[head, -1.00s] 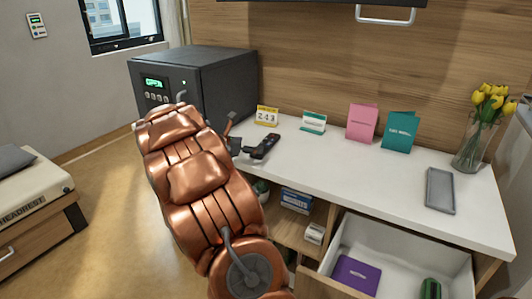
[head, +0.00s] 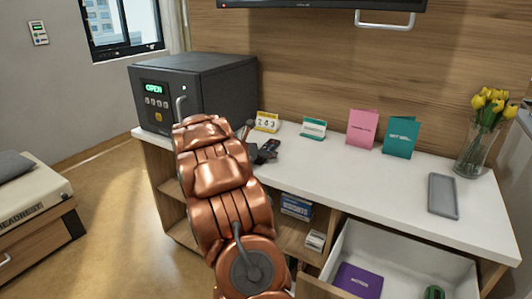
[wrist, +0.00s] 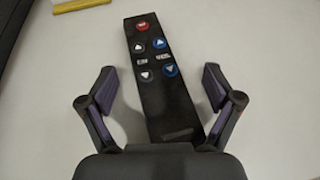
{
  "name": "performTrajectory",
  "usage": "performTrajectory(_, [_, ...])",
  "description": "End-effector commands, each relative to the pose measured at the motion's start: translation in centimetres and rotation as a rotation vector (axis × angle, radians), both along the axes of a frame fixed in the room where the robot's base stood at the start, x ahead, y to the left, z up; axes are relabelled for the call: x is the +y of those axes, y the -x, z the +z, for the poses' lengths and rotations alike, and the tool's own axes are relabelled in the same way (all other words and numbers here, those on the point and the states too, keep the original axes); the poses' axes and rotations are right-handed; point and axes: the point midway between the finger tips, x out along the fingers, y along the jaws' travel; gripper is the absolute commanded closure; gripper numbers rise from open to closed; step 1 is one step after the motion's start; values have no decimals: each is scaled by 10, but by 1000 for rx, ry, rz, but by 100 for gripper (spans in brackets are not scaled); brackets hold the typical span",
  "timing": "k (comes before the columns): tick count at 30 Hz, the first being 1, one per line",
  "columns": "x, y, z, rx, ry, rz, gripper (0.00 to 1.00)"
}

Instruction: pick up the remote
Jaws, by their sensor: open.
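The remote (wrist: 164,85) is black with red, blue and grey buttons and lies flat on the white counter. In the wrist view it runs between the two open fingers of my gripper (wrist: 160,100), with clear space on both sides. Its near end reaches down to the gripper body. In the head view the remote (head: 269,149) lies at the left part of the counter, partly hidden by my gripper (head: 254,142).
A black safe (head: 205,90) stands left of the remote. A yellow calendar (head: 267,121) and a small green-white card (head: 313,128) stand behind it. Pink (head: 362,128) and teal (head: 400,136) cards, a grey tray (head: 442,195) and a tulip vase (head: 478,150) are to the right. A drawer (head: 392,250) is open below.

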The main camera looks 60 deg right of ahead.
Motion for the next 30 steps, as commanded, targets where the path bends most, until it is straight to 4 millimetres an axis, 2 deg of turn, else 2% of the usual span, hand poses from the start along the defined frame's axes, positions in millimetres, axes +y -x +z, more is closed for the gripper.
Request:
performTrajectory(2, [0, 0, 0, 0, 0, 0, 12])
performTrajectory(24, [1, 0, 0, 0, -1, 0, 89])
performTrajectory(30, [1, 0, 0, 0, -1, 1, 89])
